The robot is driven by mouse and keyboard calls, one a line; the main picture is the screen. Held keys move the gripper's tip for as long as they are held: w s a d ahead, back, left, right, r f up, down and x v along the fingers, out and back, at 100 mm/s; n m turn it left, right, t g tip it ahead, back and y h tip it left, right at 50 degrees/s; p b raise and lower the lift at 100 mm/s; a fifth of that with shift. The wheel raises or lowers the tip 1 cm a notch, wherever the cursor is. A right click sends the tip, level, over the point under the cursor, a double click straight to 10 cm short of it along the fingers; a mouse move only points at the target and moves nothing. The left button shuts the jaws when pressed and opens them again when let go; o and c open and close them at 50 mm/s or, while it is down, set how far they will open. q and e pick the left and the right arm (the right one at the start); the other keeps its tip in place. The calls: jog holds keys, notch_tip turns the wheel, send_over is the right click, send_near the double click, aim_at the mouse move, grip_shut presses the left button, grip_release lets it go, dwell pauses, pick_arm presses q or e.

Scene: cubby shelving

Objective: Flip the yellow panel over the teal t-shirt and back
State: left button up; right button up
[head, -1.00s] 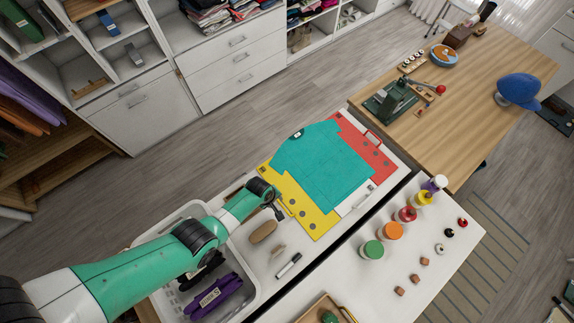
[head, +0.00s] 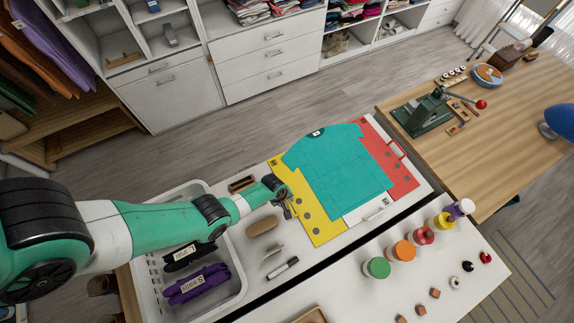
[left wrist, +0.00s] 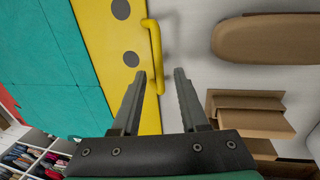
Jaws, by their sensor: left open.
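The teal t-shirt (head: 338,172) lies flat on the folding board, its body over the middle. The yellow panel (head: 312,222) lies flat along the board's left side, partly under the shirt. Its yellow handle (left wrist: 155,52) sticks out from the edge in the left wrist view. My left gripper (head: 287,205) is beside the panel's left edge, near the handle. In the left wrist view the left gripper (left wrist: 160,75) is open and empty, with its two fingertips just short of the handle's end. The red panel (head: 395,165) lies flat on the right. My right gripper is not in view.
A brush (head: 262,226) and a marker (head: 283,268) lie left of the board. A white basket (head: 243,285) holds folded purple and black garments. Paint-like jars (head: 403,251) stand on the near white table. White drawers (head: 272,60) stand beyond the floor.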

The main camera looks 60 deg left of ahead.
pick_arm(q)
grip_shut()
dwell(1.4)
